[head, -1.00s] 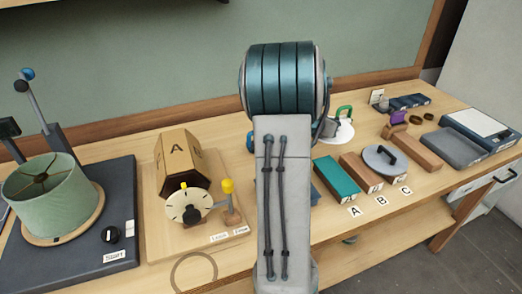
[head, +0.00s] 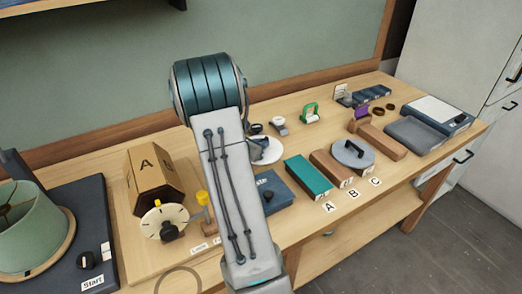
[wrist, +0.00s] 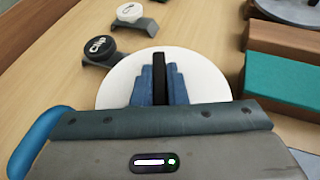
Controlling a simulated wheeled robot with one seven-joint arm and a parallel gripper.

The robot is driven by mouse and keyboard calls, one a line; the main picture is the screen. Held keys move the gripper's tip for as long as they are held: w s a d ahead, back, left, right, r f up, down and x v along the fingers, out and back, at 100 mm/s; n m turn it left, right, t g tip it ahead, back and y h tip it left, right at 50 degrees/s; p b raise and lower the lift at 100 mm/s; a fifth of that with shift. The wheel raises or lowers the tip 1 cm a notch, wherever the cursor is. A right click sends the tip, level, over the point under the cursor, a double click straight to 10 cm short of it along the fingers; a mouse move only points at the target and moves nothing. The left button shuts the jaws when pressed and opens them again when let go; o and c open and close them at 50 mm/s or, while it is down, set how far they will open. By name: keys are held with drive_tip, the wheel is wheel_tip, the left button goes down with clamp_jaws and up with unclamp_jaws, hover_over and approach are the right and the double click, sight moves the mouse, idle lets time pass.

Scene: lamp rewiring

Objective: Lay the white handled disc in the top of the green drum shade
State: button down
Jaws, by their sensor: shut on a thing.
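The white handled disc (wrist: 208,72) is in my gripper (wrist: 167,82), whose blue fingers are shut on its dark upright handle (wrist: 168,64). In the head view the disc (head: 270,153) shows just right of my arm, which hides part of it and the gripper. How high it is above the table I cannot tell. The green drum shade (head: 32,235) stands upright at the far left of the head view, cut off by the picture's edge. It is well apart from the disc. Its open top faces up.
A wooden box marked A (head: 155,180) and a cream dial (head: 165,221) stand between shade and arm. Two clips, one black (wrist: 98,48) and one white (wrist: 130,14), lie near the disc. A teal block (head: 308,176) and a grey handled disc (head: 352,154) are at right.

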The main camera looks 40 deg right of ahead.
drive_tip(key=shift+f, duration=1.75)
drive_tip(key=c, duration=1.5)
unclamp_jaws()
drive_tip(key=shift+o, duration=0.2)
